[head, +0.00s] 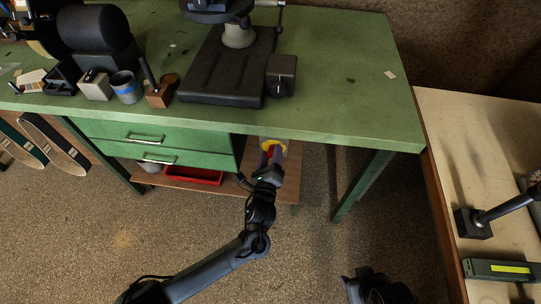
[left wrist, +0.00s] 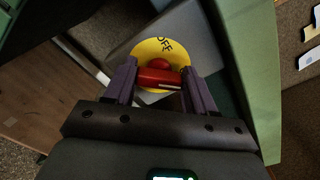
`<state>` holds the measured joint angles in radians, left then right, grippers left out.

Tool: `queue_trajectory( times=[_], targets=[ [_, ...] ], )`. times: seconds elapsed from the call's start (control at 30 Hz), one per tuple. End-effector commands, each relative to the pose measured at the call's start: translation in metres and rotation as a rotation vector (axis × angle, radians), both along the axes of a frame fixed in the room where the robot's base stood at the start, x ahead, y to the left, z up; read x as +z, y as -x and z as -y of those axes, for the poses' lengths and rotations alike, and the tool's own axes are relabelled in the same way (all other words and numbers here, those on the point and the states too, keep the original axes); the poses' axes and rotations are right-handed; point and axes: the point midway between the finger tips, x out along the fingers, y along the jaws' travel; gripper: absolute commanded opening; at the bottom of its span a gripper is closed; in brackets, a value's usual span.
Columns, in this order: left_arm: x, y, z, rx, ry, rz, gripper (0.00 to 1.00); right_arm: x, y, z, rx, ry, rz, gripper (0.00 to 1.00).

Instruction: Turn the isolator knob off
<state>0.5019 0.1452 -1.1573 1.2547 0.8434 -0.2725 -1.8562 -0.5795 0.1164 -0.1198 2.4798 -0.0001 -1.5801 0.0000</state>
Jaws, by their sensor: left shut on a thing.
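The isolator is a grey box (left wrist: 135,50) with a yellow disc (left wrist: 205,52) and a red knob (left wrist: 158,76), under the green bench. The word OFF shows at the disc's upper edge in the left wrist view. The knob's bar lies about crosswise there, its white mark toward the right. My left gripper (left wrist: 158,88) has its purple fingers on either side of the knob's bar and is shut on it. In the head view, my left gripper (head: 271,157) covers most of the knob, and the yellow disc shows behind. My right gripper (head: 364,287) is dark and partly cut off at the bottom edge.
The green bench top (head: 340,70) overhangs the isolator. Green drawers (head: 165,143) stand left of it, with a red tray (head: 193,176) on the low shelf. A bench leg (head: 360,185) stands to the right. The floor in front is clear.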

Motion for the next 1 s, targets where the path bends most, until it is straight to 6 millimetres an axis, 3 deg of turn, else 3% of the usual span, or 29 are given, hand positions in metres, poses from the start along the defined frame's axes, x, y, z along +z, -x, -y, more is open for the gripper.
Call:
queue_trajectory(
  times=[0.37, 1.0],
  targets=[
    [0.000, 0.000, -0.001, 0.001, 0.158, -0.023, 0.25, 0.013, 0.000, 0.000, -0.001, -0.001, 0.000, 0.43],
    [-0.005, 0.000, -0.002, 0.003, 0.747, -0.095, 0.25, 0.036, 0.000, 0.002, 0.006, 0.008, 0.000, 0.43]
  ],
)
